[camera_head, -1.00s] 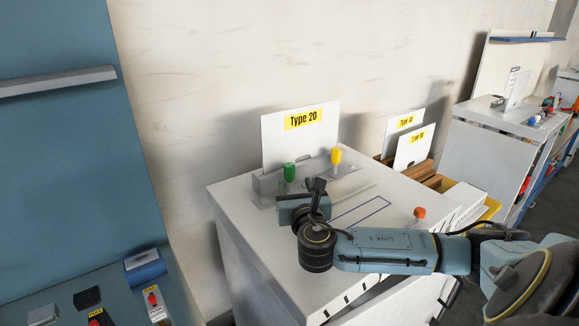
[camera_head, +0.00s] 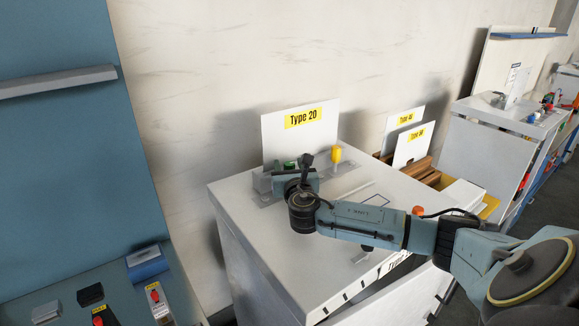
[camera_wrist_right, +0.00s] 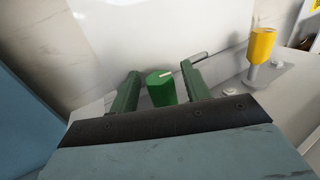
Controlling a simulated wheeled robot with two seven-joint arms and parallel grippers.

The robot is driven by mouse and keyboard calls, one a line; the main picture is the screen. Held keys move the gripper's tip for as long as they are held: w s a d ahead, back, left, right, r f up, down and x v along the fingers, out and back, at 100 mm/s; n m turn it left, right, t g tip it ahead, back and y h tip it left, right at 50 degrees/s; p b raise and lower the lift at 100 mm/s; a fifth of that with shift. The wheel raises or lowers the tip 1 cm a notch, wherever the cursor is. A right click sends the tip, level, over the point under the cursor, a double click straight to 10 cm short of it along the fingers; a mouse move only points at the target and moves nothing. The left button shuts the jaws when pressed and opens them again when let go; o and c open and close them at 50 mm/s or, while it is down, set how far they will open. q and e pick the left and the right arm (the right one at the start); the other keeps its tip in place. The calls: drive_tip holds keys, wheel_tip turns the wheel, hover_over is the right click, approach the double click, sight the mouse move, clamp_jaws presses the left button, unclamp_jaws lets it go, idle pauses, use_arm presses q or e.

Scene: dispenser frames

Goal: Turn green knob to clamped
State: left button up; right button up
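The green knob (camera_wrist_right: 161,88) stands on the white dispenser cabinet (camera_head: 240,215), in front of the "Type 20" card (camera_head: 300,130). In the right wrist view the knob sits between the two fingers of my right gripper (camera_wrist_right: 160,86), with a visible gap on each side. A pale mark shows on the knob's top. My right gripper is open around it. In the head view the knob (camera_head: 290,164) is mostly hidden behind my right wrist. My left gripper is not in view.
A yellow knob (camera_head: 336,154) stands just right of the green one and also shows in the right wrist view (camera_wrist_right: 261,45). An orange-red knob (camera_head: 418,210) is partly hidden behind my right arm. A blue panel (camera_head: 70,150) is on the left.

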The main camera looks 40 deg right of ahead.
drive_tip(key=c, duration=0.9)
drive_tip(key=shift+d+n+y, duration=0.1)
drive_tip(key=shift+n+y, duration=0.2)
drive_tip(key=shift+y, duration=0.1)
drive_tip(key=n+t+y+b, duration=0.1)
drive_tip(key=n+y, duration=0.1)
drive_tip(key=shift+f+t+y+b, duration=0.1)
drive_tip(key=shift+t+y+b, duration=0.2)
drive_tip(key=shift+t+y, duration=0.1)
drive_tip(key=n+y+b, duration=0.3)
drive_tip(key=y+b, duration=0.1)
drive_tip(key=b, duration=0.2)
drive_tip(key=n+y+b, duration=0.3)
drive_tip(key=y+b, duration=0.2)
drive_tip(key=b, duration=0.1)
drive_tip(key=shift+f, duration=0.1)
drive_tip(key=shift+r+n+y+b, duration=0.2)
drive_tip(key=shift+n+y+b, duration=0.3)
drive_tip(key=shift+y+b, duration=0.5)
